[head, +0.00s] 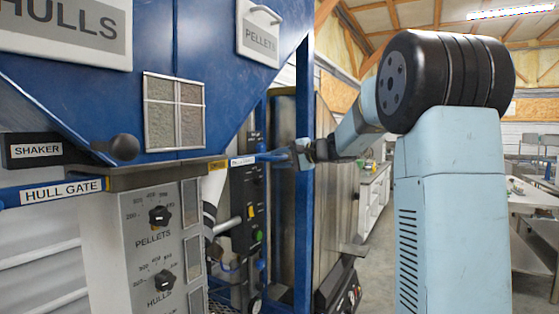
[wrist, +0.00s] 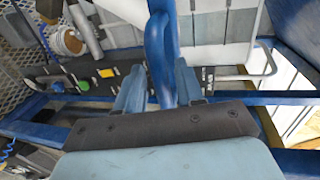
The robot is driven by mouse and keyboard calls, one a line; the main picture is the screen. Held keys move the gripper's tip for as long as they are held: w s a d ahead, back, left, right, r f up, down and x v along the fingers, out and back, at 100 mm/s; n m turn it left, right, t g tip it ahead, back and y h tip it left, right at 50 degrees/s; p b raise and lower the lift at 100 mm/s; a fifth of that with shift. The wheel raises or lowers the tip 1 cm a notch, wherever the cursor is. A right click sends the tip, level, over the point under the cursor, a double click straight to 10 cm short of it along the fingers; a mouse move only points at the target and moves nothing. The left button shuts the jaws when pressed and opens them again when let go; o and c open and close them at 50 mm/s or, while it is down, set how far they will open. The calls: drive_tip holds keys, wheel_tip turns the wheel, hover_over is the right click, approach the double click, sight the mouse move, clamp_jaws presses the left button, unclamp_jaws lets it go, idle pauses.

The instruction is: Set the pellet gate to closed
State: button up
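The pellet gate (head: 243,161) is a flat bar with a small white label at the lower right edge of the blue hopper. Its blue handle (head: 272,157) sticks out to the right toward my gripper (head: 298,153). In the wrist view, the blue handle loop (wrist: 158,45) comes down between the two fingers of my gripper (wrist: 160,85). The label is too small to read fully, and the gate's plate inside the hopper is hidden.
The hull gate (head: 62,191) has its own blue bar at the left, below the shaker sign (head: 35,150). A dial panel (head: 160,245) stands under the hopper. A blue post (head: 304,200) stands close to my gripper. The floor at the right is partly open.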

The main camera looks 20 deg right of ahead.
drive_tip(key=shift+c, duration=0.3)
clamp_jaws()
drive_tip(key=shift+f, duration=0.1)
